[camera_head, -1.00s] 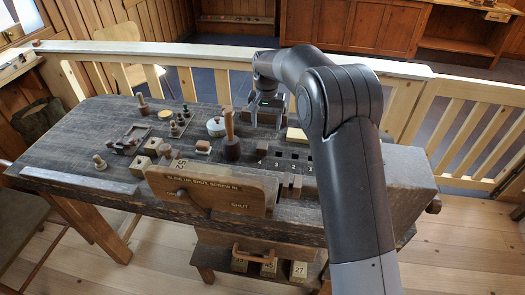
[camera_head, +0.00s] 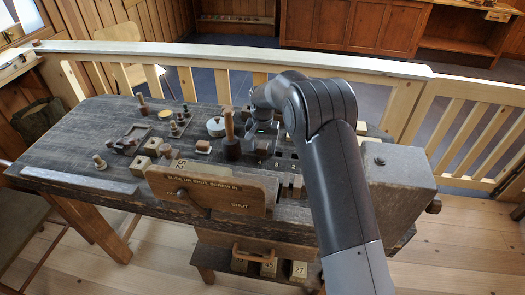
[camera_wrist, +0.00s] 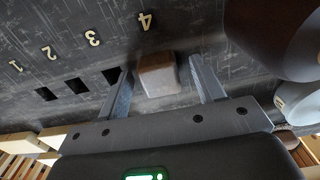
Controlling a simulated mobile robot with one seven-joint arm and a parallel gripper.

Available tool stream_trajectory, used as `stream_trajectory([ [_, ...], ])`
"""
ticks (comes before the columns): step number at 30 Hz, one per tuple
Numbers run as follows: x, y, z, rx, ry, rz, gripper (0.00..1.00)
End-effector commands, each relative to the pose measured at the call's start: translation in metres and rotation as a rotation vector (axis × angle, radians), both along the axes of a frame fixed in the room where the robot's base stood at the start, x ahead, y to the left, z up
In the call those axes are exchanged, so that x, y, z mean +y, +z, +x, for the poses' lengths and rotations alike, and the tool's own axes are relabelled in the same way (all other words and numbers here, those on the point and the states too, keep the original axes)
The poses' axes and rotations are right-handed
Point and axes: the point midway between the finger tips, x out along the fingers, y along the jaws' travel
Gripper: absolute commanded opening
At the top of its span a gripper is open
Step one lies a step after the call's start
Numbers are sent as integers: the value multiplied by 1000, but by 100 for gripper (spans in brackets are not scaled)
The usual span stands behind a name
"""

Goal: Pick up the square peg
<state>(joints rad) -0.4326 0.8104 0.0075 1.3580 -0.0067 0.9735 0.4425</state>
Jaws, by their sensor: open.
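The square peg (camera_wrist: 157,75) is a small brown block with a worn top. In the wrist view it stands at the number 4 on the dark bench top, between the two fingers of my gripper (camera_wrist: 160,66). The fingers are open, one on each side of it, and gaps show beside the block. In the head view my gripper (camera_head: 264,130) is low over the bench, right of the mallet; I cannot make out the peg there.
Empty square holes (camera_wrist: 76,88) lie by the numbers 1, 2 and 3. A dark brown rounded mallet head (camera_wrist: 275,35) is close to the right finger. A white lidded pot (camera_head: 216,127) is left of the mallet handle (camera_head: 229,122). A wooden railing (camera_head: 200,50) runs behind the bench.

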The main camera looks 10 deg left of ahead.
Motion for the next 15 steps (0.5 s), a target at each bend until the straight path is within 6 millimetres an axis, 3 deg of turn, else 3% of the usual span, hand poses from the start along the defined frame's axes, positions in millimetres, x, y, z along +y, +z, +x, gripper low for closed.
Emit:
stream_trajectory([
  [6,0,-2,0,-1,1,0,62],
  [15,0,-2,0,0,1,0,37],
])
